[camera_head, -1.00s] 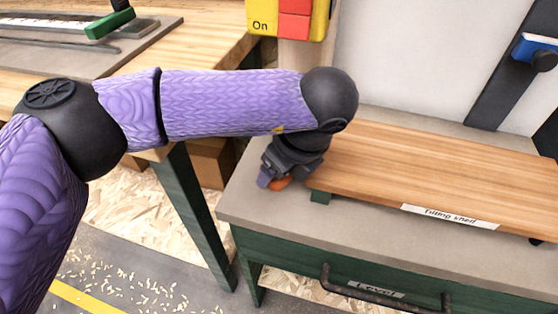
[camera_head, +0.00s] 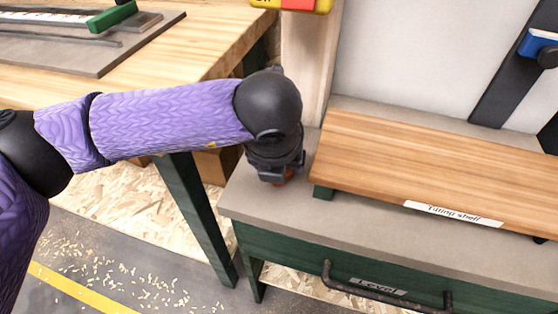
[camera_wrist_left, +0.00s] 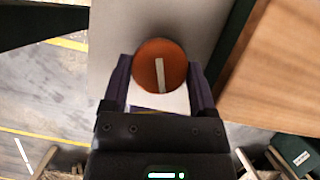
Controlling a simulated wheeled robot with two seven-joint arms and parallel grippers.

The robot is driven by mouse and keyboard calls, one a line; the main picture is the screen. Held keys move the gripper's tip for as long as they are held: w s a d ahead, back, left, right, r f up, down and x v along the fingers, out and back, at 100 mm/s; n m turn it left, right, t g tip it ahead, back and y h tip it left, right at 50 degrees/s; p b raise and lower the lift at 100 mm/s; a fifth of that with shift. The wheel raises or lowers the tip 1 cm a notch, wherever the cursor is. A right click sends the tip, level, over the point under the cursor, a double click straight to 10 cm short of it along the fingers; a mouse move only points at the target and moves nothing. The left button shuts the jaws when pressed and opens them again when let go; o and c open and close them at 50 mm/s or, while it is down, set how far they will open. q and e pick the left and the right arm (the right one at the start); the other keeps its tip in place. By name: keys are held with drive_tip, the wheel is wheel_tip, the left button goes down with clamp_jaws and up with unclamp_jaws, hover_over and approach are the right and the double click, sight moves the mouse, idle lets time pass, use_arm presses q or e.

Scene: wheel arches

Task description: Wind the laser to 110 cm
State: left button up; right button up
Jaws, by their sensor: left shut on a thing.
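My left gripper (camera_head: 274,178) points down at the grey bench's left end, by the tilting shelf's corner. In the wrist view its fingers (camera_wrist_left: 159,85) stand on both sides of a round orange knob (camera_wrist_left: 152,62) and are shut on it. The knob's white line runs nearly along the wrist view's vertical. No laser or centimetre reading can be made out. My right gripper is out of view.
The wooden tilting shelf (camera_head: 400,165) lies close right of my gripper. A pale post (camera_head: 305,60) stands behind it, with a yellow and red box (camera_head: 265,4) at the top edge. A wooden workbench (camera_head: 200,55) is at left. A drawer handle (camera_head: 380,297) juts out in front.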

use_arm(q)
drive_tip(key=m+h, duration=0.1)
drive_tip(key=m, duration=0.3)
drive_tip(key=shift+a+m+h+b, duration=0.1)
drive_tip(key=shift+m+h+b, duration=0.2)
drive_tip(key=shift+h+b, duration=0.1)
drive_tip(key=m+g+h, duration=0.1)
drive_tip(key=m, duration=0.2)
drive_tip(key=shift+w+m, duration=0.1)
drive_tip(key=shift+m, duration=0.2)
drive_tip(key=m+g, duration=0.1)
drive_tip(key=m, duration=0.1)
drive_tip(key=m+g+h, duration=0.1)
drive_tip(key=m, duration=0.2)
drive_tip(key=shift+w+a, duration=0.1)
drive_tip(key=m+g, duration=0.1)
drive_tip(key=m, duration=0.2)
drive_tip(key=shift+b, duration=0.3)
drive_tip(key=shift+w+m+g, duration=0.1)
drive_tip(key=shift+m+g, duration=0.4)
drive_tip(key=shift+m, duration=0.4)
